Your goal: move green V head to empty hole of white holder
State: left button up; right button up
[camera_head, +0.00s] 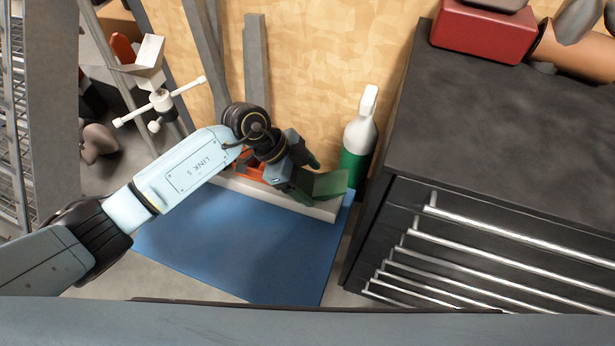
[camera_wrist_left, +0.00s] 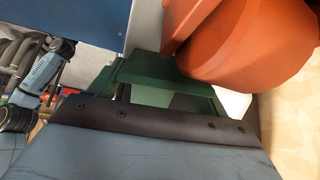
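The green V head (camera_head: 330,183) is at the right end of the white holder (camera_head: 322,210). My left gripper (camera_head: 306,178) is at its left side, with dark fingers spread apart and the head's near edge around the gap between them. I cannot tell whether they press on it. In the left wrist view, green surfaces (camera_wrist_left: 165,70) lie just past the gripper, partly hidden by its dark body. An orange head (camera_head: 250,172) is at the holder's left part, behind my wrist; it looms large in the wrist view (camera_wrist_left: 250,45). The empty hole cannot be made out. My right gripper is not seen.
The holder stands at the back of a blue mat (camera_head: 235,245), whose front is clear. A green and white spray bottle (camera_head: 358,140) stands close to its right. A dark drawer cabinet (camera_head: 490,130) fills the right. A wooden panel (camera_head: 310,70) rises behind.

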pick_arm(q)
jog(key=shift+s+f, duration=0.3)
jog(key=p+v, duration=0.1)
jog(key=v, duration=0.5)
jog(key=shift+w+a+r+p, duration=0.1)
jog(key=shift+w+r+p, duration=0.1)
jog(key=shift+r+p, duration=0.15)
jog(key=p+v, duration=0.1)
jog(key=v, duration=0.5)
jog(key=shift+r, duration=0.1)
jog(key=shift+w+a+r, duration=0.1)
jog(key=shift+a+r, duration=0.15)
jog(key=shift+r, duration=0.2)
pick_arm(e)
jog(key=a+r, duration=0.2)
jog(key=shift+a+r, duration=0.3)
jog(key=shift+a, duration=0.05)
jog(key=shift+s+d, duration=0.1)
